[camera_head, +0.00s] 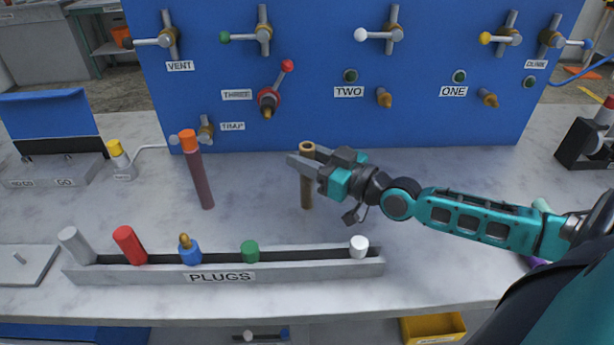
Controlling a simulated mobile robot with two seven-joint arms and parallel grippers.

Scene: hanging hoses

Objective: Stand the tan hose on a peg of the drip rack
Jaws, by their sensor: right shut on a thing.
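The tan hose (307,190) is a short, straight tube held upright in front of the blue panel, its open dark-rimmed top showing. My right gripper (308,163) is shut on it just below its top. I cannot tell whether its lower end touches the table. At the far left edge, a light grey plate with a short peg (28,266) is partly cut off; it may be the drip rack, but no label shows. My left gripper is not in view.
A maroon hose with an orange end (200,180) stands left of the tan one. A grey plug tray (300,268) with several coloured plugs runs along the front. The blue panel (330,110) with valves and nozzles stands behind.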

